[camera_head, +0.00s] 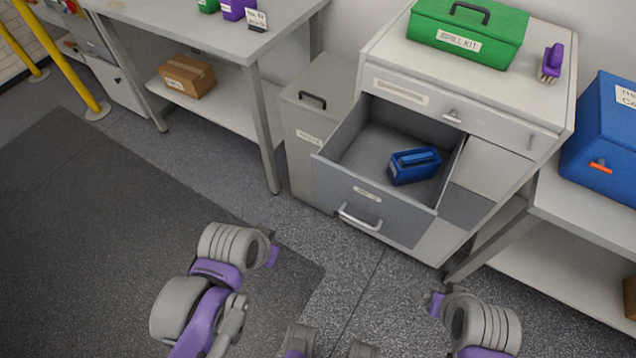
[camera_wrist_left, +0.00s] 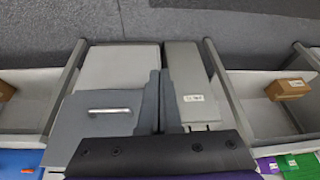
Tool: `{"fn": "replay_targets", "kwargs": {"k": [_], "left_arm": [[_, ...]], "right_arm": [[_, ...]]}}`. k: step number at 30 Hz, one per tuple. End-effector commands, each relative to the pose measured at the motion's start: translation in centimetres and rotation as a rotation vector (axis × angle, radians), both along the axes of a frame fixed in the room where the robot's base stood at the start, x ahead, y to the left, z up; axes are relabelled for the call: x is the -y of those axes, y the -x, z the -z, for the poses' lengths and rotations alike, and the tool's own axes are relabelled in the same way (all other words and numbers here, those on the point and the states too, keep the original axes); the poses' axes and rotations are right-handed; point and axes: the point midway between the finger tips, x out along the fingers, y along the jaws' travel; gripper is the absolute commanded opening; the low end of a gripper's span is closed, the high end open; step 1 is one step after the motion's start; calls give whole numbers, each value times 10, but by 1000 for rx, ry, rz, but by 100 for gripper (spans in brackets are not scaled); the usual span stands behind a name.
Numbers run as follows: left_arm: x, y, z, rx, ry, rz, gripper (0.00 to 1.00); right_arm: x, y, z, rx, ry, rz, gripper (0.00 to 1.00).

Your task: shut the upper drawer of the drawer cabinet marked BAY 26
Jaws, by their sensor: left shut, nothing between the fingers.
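The drawer cabinet (camera_head: 480,95) stands against the wall, its labels too small to read surely. A large grey drawer (camera_head: 350,205) under the cabinet's shallow top section is pulled far out; a blue case (camera_head: 415,166) lies inside. Its front has a silver handle (camera_head: 360,217). In the left wrist view the grey drawer front (camera_wrist_left: 85,128) with its handle (camera_wrist_left: 110,110) shows beyond the fingers. My left gripper (camera_head: 272,256) is shut and empty, left of and in front of the drawer, apart from it. My right gripper (camera_head: 437,304) is in front of the cabinet, apart from it; its fingers are unclear.
A grey lidded bin (camera_head: 310,115) stands close at the cabinet's left. A green kit box (camera_head: 468,32) and a purple item (camera_head: 552,62) rest on top. Benches (camera_head: 590,215) flank it, with a blue box (camera_head: 605,135) at right. Floor before the drawer is clear.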

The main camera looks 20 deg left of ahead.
Motion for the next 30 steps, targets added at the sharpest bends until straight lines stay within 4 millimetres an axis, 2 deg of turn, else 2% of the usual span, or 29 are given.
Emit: {"fn": "replay_targets", "kwargs": {"k": [8, 18, 24, 30], "left_arm": [[-9, -36, -24, -17, -43, 508, 0], [-31, -89, -56, 215, -117, 1172, 0], [-45, -109, -70, 366, -193, 1405, 0], [-45, -115, -69, 414, -221, 1472, 0]], "right_arm": [[0, -1, -8, 3, 0, 0, 100], [0, -2, -17, 5, 0, 0, 100], [0, -2, -19, 6, 0, 0, 100], [0, -2, -19, 6, 0, 0, 100]]}}
